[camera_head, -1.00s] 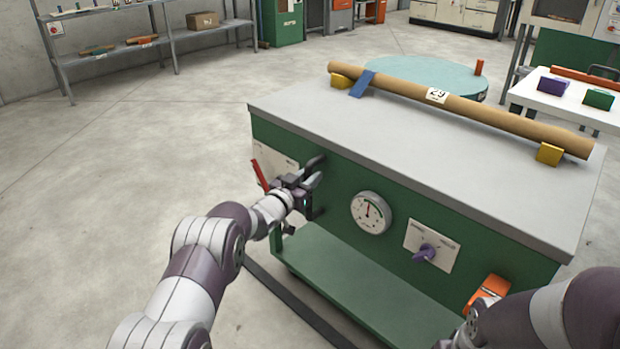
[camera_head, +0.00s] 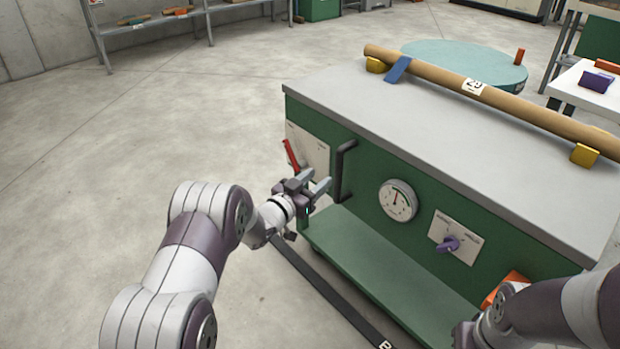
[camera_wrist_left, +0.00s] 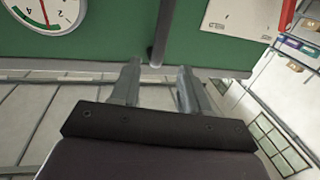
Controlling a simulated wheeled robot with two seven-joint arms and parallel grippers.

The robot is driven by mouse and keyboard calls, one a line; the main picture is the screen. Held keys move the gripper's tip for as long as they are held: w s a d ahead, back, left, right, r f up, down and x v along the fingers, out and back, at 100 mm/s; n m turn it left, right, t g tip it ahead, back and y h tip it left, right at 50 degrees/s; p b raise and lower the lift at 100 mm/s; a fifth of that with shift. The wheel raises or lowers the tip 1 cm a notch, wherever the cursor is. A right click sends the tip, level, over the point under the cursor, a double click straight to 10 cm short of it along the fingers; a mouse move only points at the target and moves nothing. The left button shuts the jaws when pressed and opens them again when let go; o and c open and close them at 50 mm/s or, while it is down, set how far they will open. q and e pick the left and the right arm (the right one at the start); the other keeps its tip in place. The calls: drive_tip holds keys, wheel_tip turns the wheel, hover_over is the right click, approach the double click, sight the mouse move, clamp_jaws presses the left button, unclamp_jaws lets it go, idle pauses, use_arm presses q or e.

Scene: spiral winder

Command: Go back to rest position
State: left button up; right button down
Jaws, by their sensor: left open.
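My left gripper (camera_head: 318,187) is open and empty in the head view, in front of the green cabinet (camera_head: 365,185). It is apart from the black vertical handle (camera_head: 345,170), just to the left of it and lower. In the left wrist view both fingers (camera_wrist_left: 158,85) are spread with nothing between them, and the dark handle (camera_wrist_left: 160,35) stands beyond them. My right arm (camera_head: 560,310) comes in at the lower right of the head view. Its gripper is not clearly visible at the picture's edge.
The cabinet front carries a red lever (camera_head: 291,154), a round gauge (camera_head: 398,200) and a purple knob (camera_head: 448,243). A green shelf (camera_head: 380,275) juts out low. A cardboard tube (camera_head: 520,108) lies on the grey top (camera_head: 440,140). Floor on the left is clear.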

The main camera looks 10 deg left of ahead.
use_arm(q)
drive_tip(key=v, duration=0.2)
drive_tip(key=shift+s+a, duration=0.15)
drive_tip(key=shift+s, duration=0.1)
